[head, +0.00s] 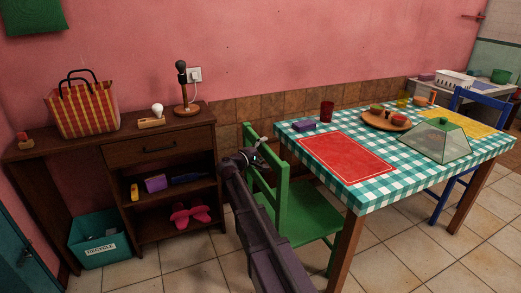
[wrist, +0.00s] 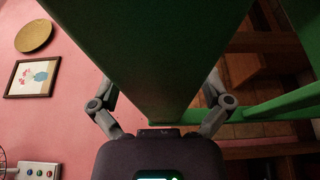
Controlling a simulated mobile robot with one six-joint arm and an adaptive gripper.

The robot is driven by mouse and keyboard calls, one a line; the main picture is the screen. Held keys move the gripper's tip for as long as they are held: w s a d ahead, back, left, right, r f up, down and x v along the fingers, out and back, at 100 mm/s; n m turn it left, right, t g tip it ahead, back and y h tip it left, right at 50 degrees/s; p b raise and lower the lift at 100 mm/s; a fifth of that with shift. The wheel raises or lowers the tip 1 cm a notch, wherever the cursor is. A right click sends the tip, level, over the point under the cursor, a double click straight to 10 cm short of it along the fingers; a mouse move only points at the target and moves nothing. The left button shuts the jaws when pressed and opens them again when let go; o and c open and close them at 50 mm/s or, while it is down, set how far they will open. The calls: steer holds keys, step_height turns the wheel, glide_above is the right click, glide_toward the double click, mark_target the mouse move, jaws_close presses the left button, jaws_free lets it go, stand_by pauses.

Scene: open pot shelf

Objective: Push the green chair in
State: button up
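The green chair (head: 308,215) stands at the near left side of the table (head: 357,197), its backrest towards the dresser. The front of its seat reaches under the table edge, and the backrest stands clear of the table. My gripper (head: 252,158) is at the upper part of the backrest. In the wrist view a broad green chair part (wrist: 150,50) fills the middle, with my spread fingers on either side of it. The fingertips are partly hidden by this green part, so I cannot tell whether they touch it. My arm hides part of the chair in the head view.
A dark wooden dresser (head: 160,150) stands left against the pink wall, with a recycle bin (head: 100,240) beside it. A blue chair (head: 440,200) is at the table's far side. The table holds a red placemat (head: 345,158) and a glass cover (head: 435,143). Tiled floor is free in front.

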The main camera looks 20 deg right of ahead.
steer(key=shift+w+a, duration=0.1)
steer(key=shift+a, duration=0.05)
steer(key=shift+a, duration=0.1)
steer(key=shift+a, duration=0.15)
steer(key=v, duration=1.1)
steer(key=shift+s+a, duration=0.25)
